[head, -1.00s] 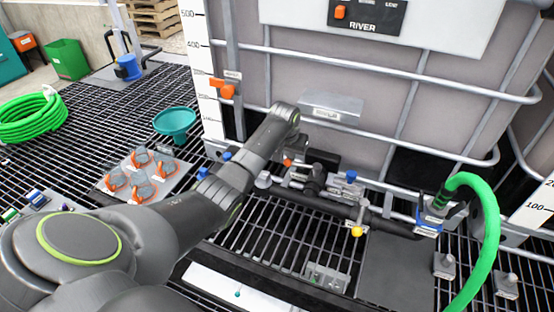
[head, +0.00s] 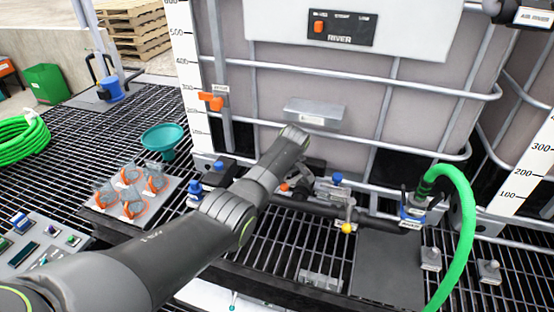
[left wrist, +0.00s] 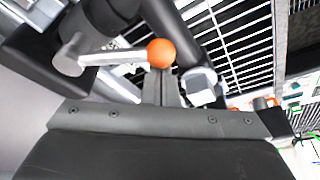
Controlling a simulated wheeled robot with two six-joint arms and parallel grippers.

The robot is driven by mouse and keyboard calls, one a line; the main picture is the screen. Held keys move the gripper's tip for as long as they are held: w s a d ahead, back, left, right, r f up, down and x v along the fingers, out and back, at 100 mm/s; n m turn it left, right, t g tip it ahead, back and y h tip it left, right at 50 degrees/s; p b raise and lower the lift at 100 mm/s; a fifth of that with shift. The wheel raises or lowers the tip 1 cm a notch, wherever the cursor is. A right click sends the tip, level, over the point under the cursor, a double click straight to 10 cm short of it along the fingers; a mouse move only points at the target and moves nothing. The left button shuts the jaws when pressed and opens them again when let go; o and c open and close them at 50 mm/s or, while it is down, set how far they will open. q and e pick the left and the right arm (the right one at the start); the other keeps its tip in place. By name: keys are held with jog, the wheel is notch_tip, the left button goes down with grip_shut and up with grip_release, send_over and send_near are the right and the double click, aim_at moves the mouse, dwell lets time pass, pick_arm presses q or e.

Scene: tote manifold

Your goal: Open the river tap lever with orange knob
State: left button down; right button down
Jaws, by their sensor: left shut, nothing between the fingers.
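The river tap lever's orange knob (head: 284,187) shows small beside my left arm in the head view, low at the front of the RIVER tank (head: 400,100). In the left wrist view the orange knob (left wrist: 161,53) sits at the end of a pale lever (left wrist: 112,57) that runs left to its pivot, over a dark pipe. My left gripper (left wrist: 160,88) is shut and empty, its fingertips right by the knob in that view. I cannot tell whether they touch it. In the head view my arm partly hides the gripper and lever. My right gripper is not in view.
A yellow-knobbed lever (head: 347,228) and a blue-knobbed valve (head: 337,178) stand right of the arm on the manifold. A green hose (head: 463,220) rises at the right. A teal funnel (head: 163,137) and a tray of orange-handled items (head: 100,207) lie left.

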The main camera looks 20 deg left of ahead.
aim_at(287, 186)
pick_arm(q)
jog(key=d+n, duration=0.1)
jog(key=s+d+n, duration=0.1)
jog(key=n+g, duration=0.1)
jog(key=shift+s+d+n+y, duration=0.3)
jog(key=shift+d+n, duration=0.1)
jog(key=shift+s+d+f, duration=0.1)
jog(key=shift+d, duration=0.1)
jog(key=shift+s+d, duration=0.1)
jog(key=shift+d, duration=0.3)
